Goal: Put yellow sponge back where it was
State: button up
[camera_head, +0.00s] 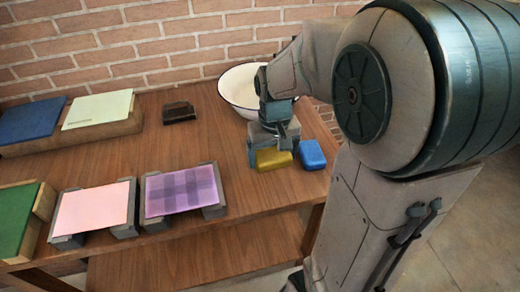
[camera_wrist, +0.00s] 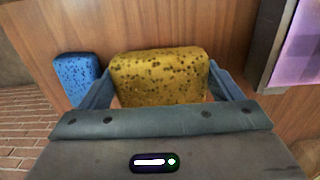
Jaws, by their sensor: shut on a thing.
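The yellow sponge (camera_head: 273,160) is at the right part of the wooden table, in front of the white bowl. In the wrist view the yellow sponge (camera_wrist: 160,78) fills the space between the two fingers of my gripper (camera_wrist: 160,92). My gripper (camera_head: 272,150) is shut on it from both sides. I cannot tell whether the sponge touches the table top or is held just above it. A blue sponge (camera_head: 312,155) lies on the table right beside it, and shows at the left in the wrist view (camera_wrist: 76,76).
A white bowl (camera_head: 238,92) stands behind my gripper. A purple checked sheet (camera_head: 182,190) and a pink sheet (camera_head: 93,208) lie on grey blocks at the front. A dark brown block (camera_head: 179,112) sits at the back. The table (camera_head: 150,145) is clear in the middle.

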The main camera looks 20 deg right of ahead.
aim_at(265, 152)
jog(key=w+f, duration=0.1)
jog(key=w+a+f, duration=0.1)
jog(key=w, duration=0.1)
jog(key=shift+w, duration=0.2)
jog(key=shift+f, duration=2.05)
jog(key=shift+f, duration=0.1)
jog(key=shift+f, duration=0.15)
jog(key=o, duration=0.7)
